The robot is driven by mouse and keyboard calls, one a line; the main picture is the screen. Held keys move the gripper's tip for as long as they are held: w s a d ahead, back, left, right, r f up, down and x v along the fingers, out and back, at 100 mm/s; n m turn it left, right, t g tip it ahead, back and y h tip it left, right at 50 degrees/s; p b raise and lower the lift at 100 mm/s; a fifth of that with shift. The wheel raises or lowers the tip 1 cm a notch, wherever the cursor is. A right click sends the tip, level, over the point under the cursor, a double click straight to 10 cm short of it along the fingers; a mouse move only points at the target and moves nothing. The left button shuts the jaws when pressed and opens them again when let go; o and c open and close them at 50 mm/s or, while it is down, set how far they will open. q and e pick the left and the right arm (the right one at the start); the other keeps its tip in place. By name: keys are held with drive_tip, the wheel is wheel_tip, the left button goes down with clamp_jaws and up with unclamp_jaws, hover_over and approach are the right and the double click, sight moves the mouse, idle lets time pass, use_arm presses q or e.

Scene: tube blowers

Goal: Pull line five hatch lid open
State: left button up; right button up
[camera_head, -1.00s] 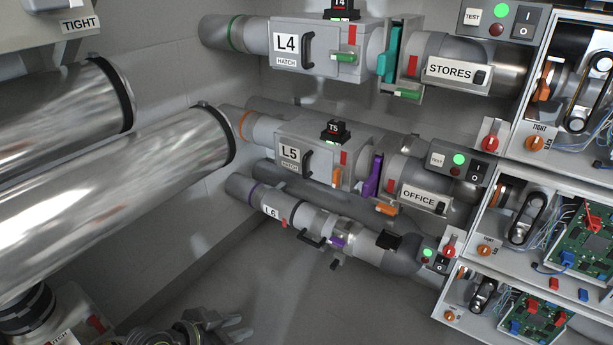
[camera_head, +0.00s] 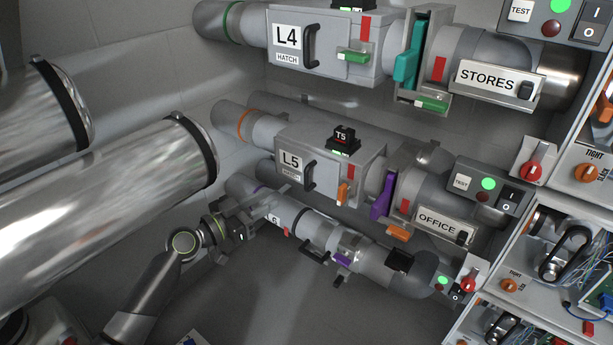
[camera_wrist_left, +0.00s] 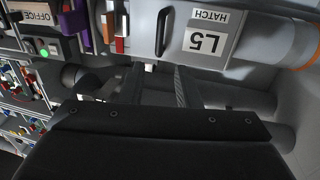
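The line five hatch lid (camera_head: 291,163) is the grey panel labelled L5 on the second duct, and it looks closed. Its dark bar handle (camera_head: 309,176) is upright at the lid's right side. An orange latch (camera_head: 342,194) stands upright to the right of the lid. In the left wrist view the lid is upside down, with the L5 label (camera_wrist_left: 207,41) and the handle (camera_wrist_left: 162,33) at the top. My left gripper (camera_head: 277,200) is below and left of the handle, apart from it. In the wrist view its two fingers (camera_wrist_left: 160,85) are spread and empty. My right gripper is not in view.
The L4 duct (camera_head: 325,42) runs above and the L6 duct (camera_head: 320,228) below, close to my left gripper. Large shiny pipes (camera_head: 100,195) fill the left side. Control boxes with an OFFICE plate (camera_head: 437,224) stand on the right. Open floor shows below.

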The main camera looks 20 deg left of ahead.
use_arm(q)
approach(306, 189)
wheel_tip(306, 189, up, 3)
drive_tip(key=w+d, duration=0.1)
drive_tip(key=w, duration=0.2)
drive_tip(key=shift+x, duration=3.7)
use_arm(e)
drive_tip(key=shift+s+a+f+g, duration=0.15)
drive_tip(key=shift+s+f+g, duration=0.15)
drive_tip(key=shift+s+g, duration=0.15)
use_arm(q)
drive_tip(key=shift+s+d, duration=0.1)
clamp_jaws()
